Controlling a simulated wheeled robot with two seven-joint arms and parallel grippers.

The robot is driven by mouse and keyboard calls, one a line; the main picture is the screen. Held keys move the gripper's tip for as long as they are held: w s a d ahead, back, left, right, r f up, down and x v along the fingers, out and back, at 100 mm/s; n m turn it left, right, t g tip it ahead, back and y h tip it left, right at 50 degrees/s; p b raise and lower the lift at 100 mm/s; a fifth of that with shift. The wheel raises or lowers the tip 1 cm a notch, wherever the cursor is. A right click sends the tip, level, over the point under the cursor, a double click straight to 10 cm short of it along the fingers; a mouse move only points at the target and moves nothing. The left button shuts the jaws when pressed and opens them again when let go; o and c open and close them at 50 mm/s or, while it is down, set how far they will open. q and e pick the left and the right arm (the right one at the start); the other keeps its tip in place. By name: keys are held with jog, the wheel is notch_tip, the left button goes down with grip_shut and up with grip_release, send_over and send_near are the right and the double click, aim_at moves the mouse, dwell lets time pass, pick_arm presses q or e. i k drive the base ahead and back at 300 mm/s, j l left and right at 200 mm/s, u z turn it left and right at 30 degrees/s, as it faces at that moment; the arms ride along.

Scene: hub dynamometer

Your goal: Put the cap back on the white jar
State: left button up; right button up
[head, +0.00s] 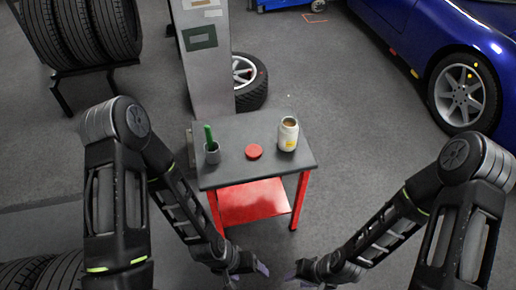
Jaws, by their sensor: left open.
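The white jar (288,141) stands upright at the right of the small grey-topped table, with a yellow label and an open top showing something brownish inside. A red round cap (254,151) lies flat on the table, left of the jar and apart from it. My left gripper (261,270) is low in front of the table, open and away from the cap and jar. My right gripper (291,275) is close by to its right, also away from them; its fingers are too small to read.
A grey cup (212,156) with a green object (208,135) in it stands at the table's left. The table (235,176) has a red lower shelf (252,202). A grey pillar (208,75) and a wheel (250,82) are behind. A blue car (440,40) is at right.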

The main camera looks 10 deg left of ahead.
aim_at(289, 128)
jog(key=u, duration=0.2)
jog(key=i+l+u, duration=0.15)
jog(key=l+u, duration=0.15)
jog(key=i+l+u, duration=0.1)
jog(key=l+u, duration=0.45)
jog(key=i+l, duration=0.15)
jog(key=l, duration=0.75)
jog(key=i+l+u, duration=0.15)
jog(key=l, duration=1.65)
jog(key=i+u, duration=0.05)
jog(key=i, duration=0.05)
